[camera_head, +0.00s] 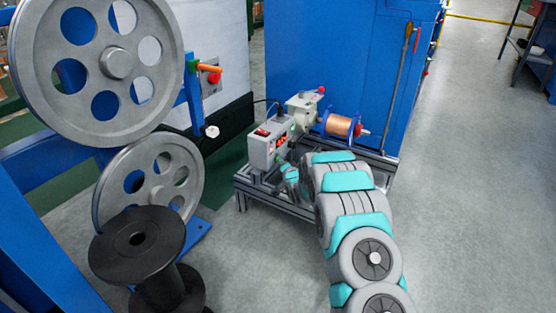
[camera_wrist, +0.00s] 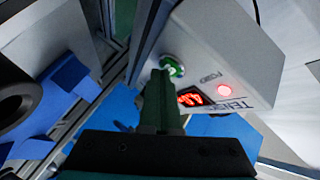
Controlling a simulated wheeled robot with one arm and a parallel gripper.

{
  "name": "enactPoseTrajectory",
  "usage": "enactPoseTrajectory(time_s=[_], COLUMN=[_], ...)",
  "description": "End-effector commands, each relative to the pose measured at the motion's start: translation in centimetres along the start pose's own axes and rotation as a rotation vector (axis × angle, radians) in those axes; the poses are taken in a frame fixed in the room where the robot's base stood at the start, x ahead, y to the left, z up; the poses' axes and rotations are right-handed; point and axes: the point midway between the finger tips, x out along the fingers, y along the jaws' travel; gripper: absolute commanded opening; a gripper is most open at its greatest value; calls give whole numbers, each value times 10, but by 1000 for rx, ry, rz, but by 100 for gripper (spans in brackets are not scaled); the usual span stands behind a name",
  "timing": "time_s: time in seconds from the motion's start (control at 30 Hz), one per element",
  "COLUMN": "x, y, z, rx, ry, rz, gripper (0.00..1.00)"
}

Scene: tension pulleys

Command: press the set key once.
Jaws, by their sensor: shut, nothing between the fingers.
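The grey control box (camera_head: 262,150) stands on a low metal frame in the head view. Its red-lit display (camera_head: 281,142) faces my arm. I cannot read which control is the set key. My gripper (camera_wrist: 160,75) is shut and empty, with its tips close to the green button. I cannot tell whether they touch it. My gripper also shows in the head view (camera_head: 289,172), close to the box front.
A copper wire spool (camera_head: 340,125) sits right of the box on the metal frame (camera_head: 270,203). Large grey pulleys (camera_head: 150,180) and a black spool (camera_head: 138,240) stand at left. A blue cabinet (camera_head: 335,60) is behind.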

Motion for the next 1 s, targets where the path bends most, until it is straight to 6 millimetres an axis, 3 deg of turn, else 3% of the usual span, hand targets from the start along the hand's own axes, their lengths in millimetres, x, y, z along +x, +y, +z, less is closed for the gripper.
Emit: enactPoseTrajectory(time_s=[1.0], x=[-22], y=[15], z=[-17], rx=[0], ry=[1], rz=[1], gripper=[0])
